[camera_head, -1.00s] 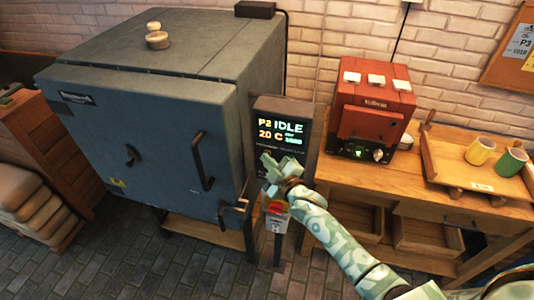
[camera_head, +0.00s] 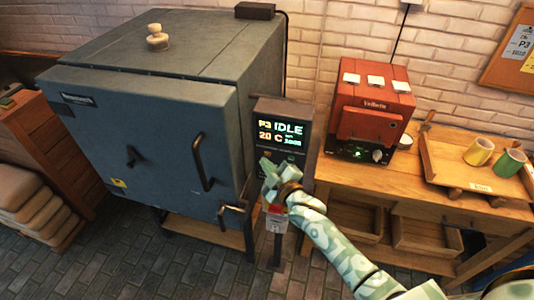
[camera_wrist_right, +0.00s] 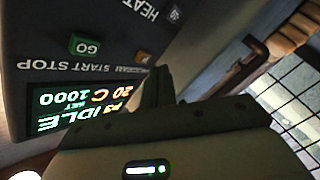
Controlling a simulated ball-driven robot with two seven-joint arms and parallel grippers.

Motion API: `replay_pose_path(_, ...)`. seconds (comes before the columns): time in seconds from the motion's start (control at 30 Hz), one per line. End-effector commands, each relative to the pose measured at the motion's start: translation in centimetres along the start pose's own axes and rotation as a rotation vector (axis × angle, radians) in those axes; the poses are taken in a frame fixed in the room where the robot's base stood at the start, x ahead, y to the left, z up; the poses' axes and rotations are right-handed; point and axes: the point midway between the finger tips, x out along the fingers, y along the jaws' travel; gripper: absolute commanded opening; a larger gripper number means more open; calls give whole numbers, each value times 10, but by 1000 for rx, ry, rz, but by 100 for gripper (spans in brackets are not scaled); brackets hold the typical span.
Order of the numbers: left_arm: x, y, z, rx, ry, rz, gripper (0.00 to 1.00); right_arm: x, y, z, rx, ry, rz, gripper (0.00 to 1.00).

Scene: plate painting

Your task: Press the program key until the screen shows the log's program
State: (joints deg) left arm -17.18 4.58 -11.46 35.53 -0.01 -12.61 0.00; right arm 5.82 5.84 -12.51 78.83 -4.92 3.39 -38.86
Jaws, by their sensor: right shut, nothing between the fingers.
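The control panel's screen (camera_head: 280,133) reads P3, IDLE, 20 C and what looks like 1000. It shows upside down in the right wrist view (camera_wrist_right: 85,105). In that view a small orange key (camera_wrist_right: 142,57) sits by the PROGRAM label, beside the green GO key (camera_wrist_right: 86,46). My right gripper (camera_head: 267,168) is shut and empty, in front of the panel just below the screen. Its finger (camera_wrist_right: 157,88) is close to the orange key; I cannot tell whether they touch. A paper (camera_head: 522,42) on the wall board shows P3. My left gripper is out of view.
The large grey kiln (camera_head: 150,130) stands left of the panel, its handle (camera_head: 203,160) sticking out. A red small kiln (camera_head: 372,110) and a tray with yellow and green cups (camera_head: 480,152) are on the wooden table (camera_head: 410,185) at right.

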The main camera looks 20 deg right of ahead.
Motion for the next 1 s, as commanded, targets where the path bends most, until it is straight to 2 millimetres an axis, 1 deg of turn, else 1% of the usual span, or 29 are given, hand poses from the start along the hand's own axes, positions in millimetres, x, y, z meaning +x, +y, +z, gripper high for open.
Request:
replay_pose_path(0.27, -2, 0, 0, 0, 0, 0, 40, -3, -2, -2, 1, 0, -1, 0)
replay_pose_path(0.5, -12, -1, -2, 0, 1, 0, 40, -19, -13, -14, 1, -1, -1, 0)
replay_pose_path(0.73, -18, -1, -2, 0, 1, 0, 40, -33, -23, -24, 1, 0, 0, 0)
replay_pose_path(1.0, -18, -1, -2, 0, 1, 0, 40, -35, -26, -25, 0, 0, 0, 0)
